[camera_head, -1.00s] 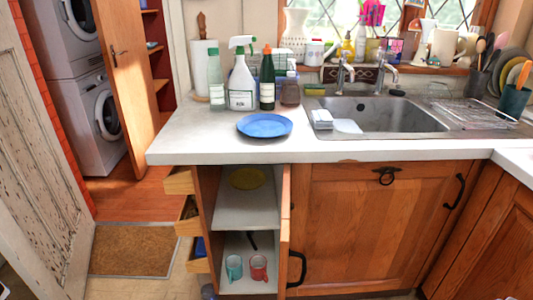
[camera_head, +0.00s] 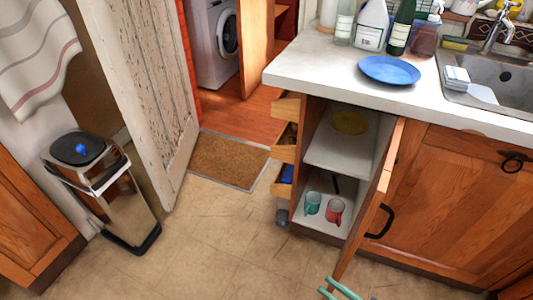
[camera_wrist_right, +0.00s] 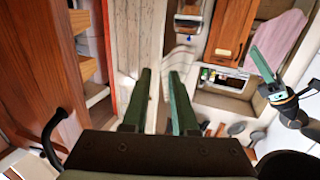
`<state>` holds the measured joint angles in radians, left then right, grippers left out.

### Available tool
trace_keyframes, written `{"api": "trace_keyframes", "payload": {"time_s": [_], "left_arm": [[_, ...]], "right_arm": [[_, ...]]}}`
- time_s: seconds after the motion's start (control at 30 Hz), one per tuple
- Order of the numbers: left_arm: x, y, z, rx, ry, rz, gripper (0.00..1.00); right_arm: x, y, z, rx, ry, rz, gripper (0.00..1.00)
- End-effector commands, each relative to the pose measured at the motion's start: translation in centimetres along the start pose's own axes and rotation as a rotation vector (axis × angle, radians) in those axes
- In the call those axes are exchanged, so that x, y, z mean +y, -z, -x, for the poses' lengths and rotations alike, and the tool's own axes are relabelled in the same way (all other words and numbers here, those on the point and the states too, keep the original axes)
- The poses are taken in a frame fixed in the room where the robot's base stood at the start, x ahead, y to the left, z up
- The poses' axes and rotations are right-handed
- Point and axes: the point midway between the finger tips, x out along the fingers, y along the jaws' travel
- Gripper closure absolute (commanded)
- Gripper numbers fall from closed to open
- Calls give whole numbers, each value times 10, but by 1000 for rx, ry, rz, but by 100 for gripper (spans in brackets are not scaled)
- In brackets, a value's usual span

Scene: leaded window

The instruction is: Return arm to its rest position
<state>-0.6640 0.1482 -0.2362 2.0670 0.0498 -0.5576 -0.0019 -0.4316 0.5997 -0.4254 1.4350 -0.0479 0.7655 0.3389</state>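My right gripper (camera_head: 337,289) shows at the bottom edge of the head view, with only its green fingers in the frame. In the right wrist view its two green fingers (camera_wrist_right: 160,76) stand apart with nothing between them. The rest of the right arm is hidden in the head view. My left gripper is outside the head view. In the right wrist view, a green finger and a dark arm joint at the right seem to belong to my left arm, but its opening cannot be made out.
An open cabinet door (camera_head: 368,208) juts out near the right gripper. Inside the cabinet are a yellow plate (camera_head: 349,122), a teal mug (camera_head: 312,203) and a red mug (camera_head: 335,211). A blue plate (camera_head: 389,70) lies on the counter. A bin (camera_head: 105,190) stands left; the middle floor is clear.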

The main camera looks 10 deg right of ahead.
Motion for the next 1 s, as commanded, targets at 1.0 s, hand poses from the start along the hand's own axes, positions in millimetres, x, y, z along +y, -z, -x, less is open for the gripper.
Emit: {"api": "trace_keyframes", "payload": {"time_s": [1.0], "left_arm": [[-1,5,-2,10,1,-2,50]], "right_arm": [[-19,-12,7,-748,-303,-37,73]]}}
